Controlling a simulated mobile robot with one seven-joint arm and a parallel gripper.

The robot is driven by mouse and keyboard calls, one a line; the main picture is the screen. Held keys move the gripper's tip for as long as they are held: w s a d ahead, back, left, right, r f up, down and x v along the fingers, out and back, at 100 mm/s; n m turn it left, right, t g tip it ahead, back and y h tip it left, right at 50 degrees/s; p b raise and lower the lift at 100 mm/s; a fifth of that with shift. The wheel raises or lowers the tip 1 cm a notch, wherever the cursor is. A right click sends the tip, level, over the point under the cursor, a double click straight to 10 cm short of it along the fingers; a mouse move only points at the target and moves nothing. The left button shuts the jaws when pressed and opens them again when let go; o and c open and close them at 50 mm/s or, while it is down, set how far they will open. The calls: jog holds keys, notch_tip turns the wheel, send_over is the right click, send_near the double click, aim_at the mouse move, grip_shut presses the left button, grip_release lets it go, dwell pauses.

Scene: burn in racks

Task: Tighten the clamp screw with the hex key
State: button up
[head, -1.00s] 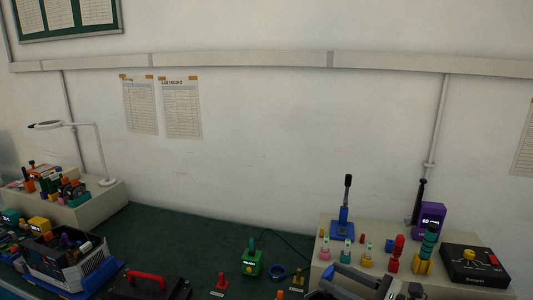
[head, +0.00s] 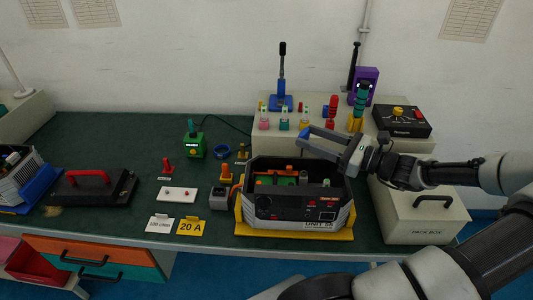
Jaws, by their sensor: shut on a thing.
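My gripper (head: 318,140) is in the head view, above the back right of an open dark unit (head: 290,205) on a yellow base. It is shut on a small blue thing (head: 303,132) at its fingertips. This may be the hex key, but it is too small to tell. Inside the unit are a green board (head: 280,180), an orange part and pale upright parts. I cannot make out the clamp screw; it is too small or hidden in the unit. The gripper appears apart from the unit's contents.
A raised bench (head: 340,145) behind holds a blue lever press (head: 283,98), several coloured pegs, a purple meter (head: 364,88) and a black box (head: 403,120). A pack box (head: 425,225) stands right. A red-handled black case (head: 90,187) lies left. Green table between is partly clear.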

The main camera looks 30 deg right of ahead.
jog(key=shift+s+d+r, duration=0.2)
jog(key=shift+d+r, duration=0.1)
jog(key=shift+d, duration=0.4)
jog(key=shift+r+p, duration=0.15)
jog(key=shift+p, duration=0.4)
notch_tip(320, 180, down, 6)
jog(key=b, duration=0.2)
jog(key=shift+b, duration=0.4)
jog(key=o, duration=0.8)
jog(key=c, duration=0.8)
